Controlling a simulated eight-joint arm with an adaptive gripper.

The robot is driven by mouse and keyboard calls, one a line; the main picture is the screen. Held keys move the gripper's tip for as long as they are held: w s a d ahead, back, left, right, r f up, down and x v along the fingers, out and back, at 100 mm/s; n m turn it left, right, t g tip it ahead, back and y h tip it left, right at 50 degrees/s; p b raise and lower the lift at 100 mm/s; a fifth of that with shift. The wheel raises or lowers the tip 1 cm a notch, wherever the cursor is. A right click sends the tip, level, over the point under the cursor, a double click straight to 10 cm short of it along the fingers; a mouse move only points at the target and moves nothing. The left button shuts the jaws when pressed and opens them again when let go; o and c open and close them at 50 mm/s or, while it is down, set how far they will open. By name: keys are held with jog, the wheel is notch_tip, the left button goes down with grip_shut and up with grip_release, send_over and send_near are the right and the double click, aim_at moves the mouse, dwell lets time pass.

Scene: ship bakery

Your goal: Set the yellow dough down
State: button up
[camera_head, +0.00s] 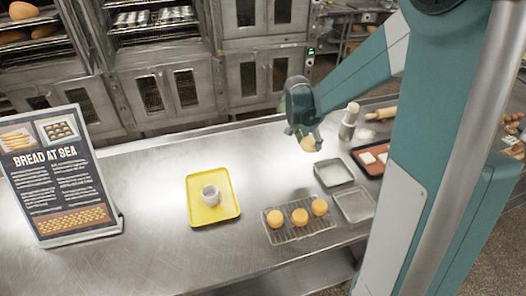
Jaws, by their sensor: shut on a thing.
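My gripper (304,132) is shut on the yellow dough (308,144), a small pale-yellow lump showing below the fingers. It appears held above the steel counter, behind the metal pans; the exact height is hard to tell. My gripper's fingers partly hide the dough.
A yellow tray (198,217) with a white cup (210,195) lies mid-counter. A wire rack (290,236) holds three round buns (299,217). Two metal pans (333,172) and a dark tray (363,163) are at right, near a shaker (349,121). A sign (62,170) stands left.

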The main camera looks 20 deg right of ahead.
jog(key=w+a+f+n+p, duration=0.2)
jog(key=w+a+p, duration=0.1)
jog(key=w+a, duration=1.2)
jog(key=shift+w+t, duration=0.3)
jog(key=shift+w, duration=0.05)
jog(key=shift+f, duration=0.2)
jog(key=shift+f, duration=3.05)
jog(key=shift+f+p, duration=0.4)
jog(key=shift+f, duration=1.5)
jog(key=shift+f, duration=0.15)
